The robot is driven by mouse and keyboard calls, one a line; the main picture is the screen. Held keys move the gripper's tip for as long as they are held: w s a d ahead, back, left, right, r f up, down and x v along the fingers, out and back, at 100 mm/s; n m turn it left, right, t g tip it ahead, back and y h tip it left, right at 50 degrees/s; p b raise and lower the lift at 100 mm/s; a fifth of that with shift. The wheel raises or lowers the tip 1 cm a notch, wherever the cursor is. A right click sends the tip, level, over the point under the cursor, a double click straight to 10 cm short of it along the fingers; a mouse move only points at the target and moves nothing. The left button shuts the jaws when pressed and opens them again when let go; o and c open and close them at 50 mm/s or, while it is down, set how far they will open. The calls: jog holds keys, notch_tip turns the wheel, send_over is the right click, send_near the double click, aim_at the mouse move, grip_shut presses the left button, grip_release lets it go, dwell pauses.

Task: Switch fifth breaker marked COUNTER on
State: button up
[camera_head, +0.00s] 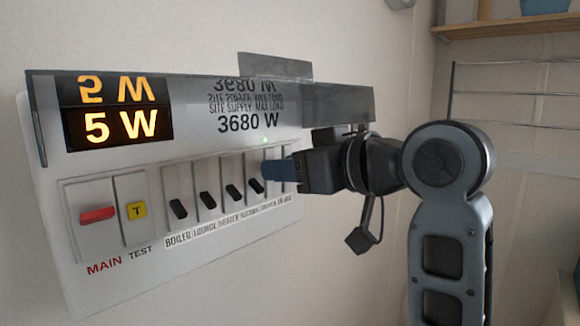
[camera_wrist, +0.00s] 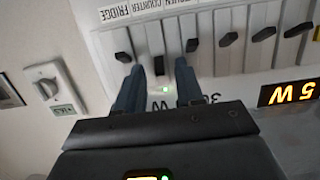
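The COUNTER breaker's black lever (camera_wrist: 158,65) shows in the wrist view, where the panel appears upside down. It sits nearer the panel's display end than the neighbouring levers, so it stands in the opposite position to them. My gripper (camera_wrist: 158,85) is open, with one blue finger on each side of this lever; I cannot tell whether they touch it. In the head view my gripper (camera_head: 275,172) is at the right end of the breaker row and hides the COUNTER lever. The breaker panel (camera_head: 200,240) is on the wall.
Several other levers (camera_head: 208,199) tilt downward. A red MAIN switch (camera_head: 97,215) and yellow TEST button (camera_head: 137,210) are at left. The display (camera_head: 120,126) reads 5 W. A green light (camera_head: 264,140) is lit. A grey ledge (camera_head: 275,67) projects above; a wire rack (camera_head: 515,92) is at right.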

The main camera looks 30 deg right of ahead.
jog(key=shift+s, duration=0.1)
jog(key=b+v, duration=0.7)
jog(key=b, duration=0.7)
jog(key=shift+s, duration=0.25)
jog(key=shift+d, duration=0.15)
